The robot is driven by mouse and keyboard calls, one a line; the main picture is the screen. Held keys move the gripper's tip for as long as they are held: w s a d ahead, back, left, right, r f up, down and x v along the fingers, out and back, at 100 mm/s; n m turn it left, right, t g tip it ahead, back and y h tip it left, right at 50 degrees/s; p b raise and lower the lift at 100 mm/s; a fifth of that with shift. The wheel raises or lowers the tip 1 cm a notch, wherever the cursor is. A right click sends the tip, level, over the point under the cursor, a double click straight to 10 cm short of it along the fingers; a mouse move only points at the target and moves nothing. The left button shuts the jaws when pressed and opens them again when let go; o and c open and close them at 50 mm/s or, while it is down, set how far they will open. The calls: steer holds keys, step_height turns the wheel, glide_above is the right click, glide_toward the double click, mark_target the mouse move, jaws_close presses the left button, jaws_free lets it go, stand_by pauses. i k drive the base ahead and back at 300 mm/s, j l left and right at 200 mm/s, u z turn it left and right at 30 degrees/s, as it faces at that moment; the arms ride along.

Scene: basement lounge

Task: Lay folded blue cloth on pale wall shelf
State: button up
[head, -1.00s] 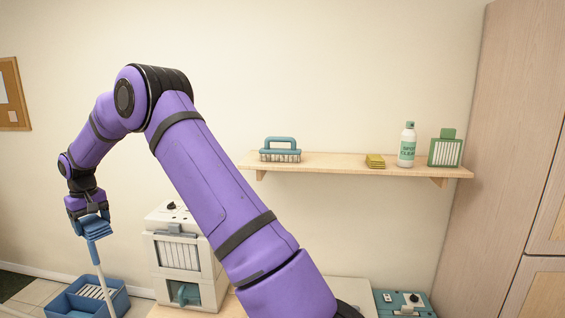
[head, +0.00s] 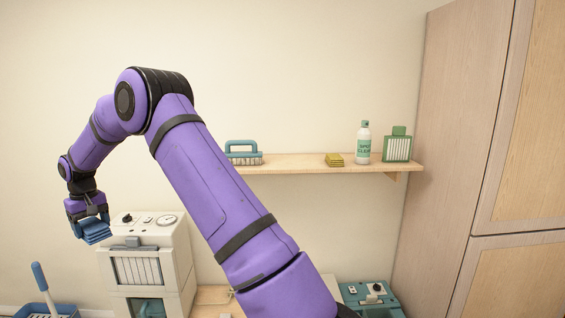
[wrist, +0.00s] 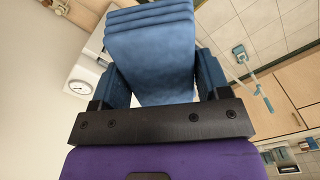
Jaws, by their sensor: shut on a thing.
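The folded blue cloth (head: 95,232) hangs in my gripper (head: 90,217) at the left of the head view. In the wrist view the cloth (wrist: 152,50) shows as a stack of blue layers between the two fingers, and my gripper (wrist: 158,85) is shut on it. The pale wall shelf (head: 300,163) is to the right of the gripper, on the far side of my arm. My arm hides the shelf's left end. The gripper and cloth are well apart from the shelf and lower than its board.
On the shelf stand a blue-handled brush (head: 243,153), a folded yellow cloth (head: 334,160), a spray bottle (head: 363,143) and a green-framed item (head: 398,146). Bare board shows between brush and yellow cloth. A white machine with a gauge (head: 150,250) stands near the gripper; a tall cabinet (head: 450,120) is right.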

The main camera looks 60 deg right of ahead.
mark_target(308, 164)
steer(key=j+z, duration=0.2)
steer(key=z, duration=1.3)
